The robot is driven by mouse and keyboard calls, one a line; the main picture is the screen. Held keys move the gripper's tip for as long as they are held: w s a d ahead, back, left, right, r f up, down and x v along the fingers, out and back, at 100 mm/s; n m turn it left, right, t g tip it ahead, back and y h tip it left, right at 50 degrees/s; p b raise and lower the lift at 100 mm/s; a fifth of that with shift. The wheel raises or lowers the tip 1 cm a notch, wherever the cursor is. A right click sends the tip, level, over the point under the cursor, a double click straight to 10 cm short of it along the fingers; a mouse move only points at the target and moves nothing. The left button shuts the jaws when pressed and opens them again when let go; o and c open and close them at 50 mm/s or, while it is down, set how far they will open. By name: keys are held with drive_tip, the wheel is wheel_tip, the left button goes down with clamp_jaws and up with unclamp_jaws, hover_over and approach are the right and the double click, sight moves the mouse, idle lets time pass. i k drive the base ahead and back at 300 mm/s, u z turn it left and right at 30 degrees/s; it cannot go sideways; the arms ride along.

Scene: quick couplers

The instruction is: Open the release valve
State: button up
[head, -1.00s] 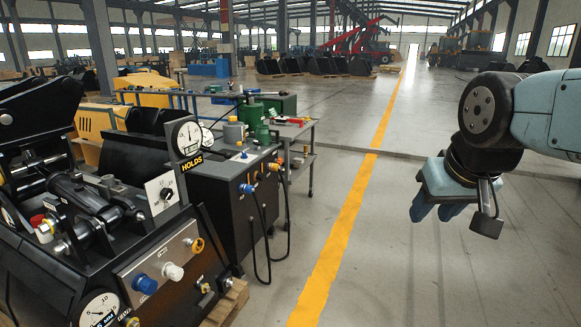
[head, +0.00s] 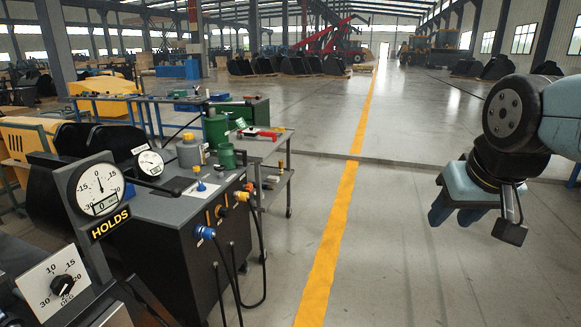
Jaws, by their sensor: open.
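My gripper (head: 455,212) hangs at the right in the head view, fingers down over bare floor. It is open and empty, well apart from the dark grey bench unit (head: 190,235) at centre left. On that unit's top are a small blue-tipped part on a white plate (head: 201,187) and a black handle (head: 172,187). Its front carries a blue coupler (head: 205,232) and a yellow coupler (head: 242,197), with black hoses hanging down. No label shows which part is the release valve, so I cannot tell it apart.
A black machine at lower left carries a "HOLDS" gauge (head: 100,190) and a degree dial (head: 55,285). A grey side table (head: 272,145) stands behind the unit. A yellow floor line (head: 335,235) runs up the middle. The floor right of it is open.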

sight(218, 167)
drive_tip(key=u, duration=0.1)
drive_tip(key=i, duration=1.15)
drive_tip(key=u, duration=0.75)
drive_tip(key=i, duration=1.3)
drive_tip(key=u, duration=0.45)
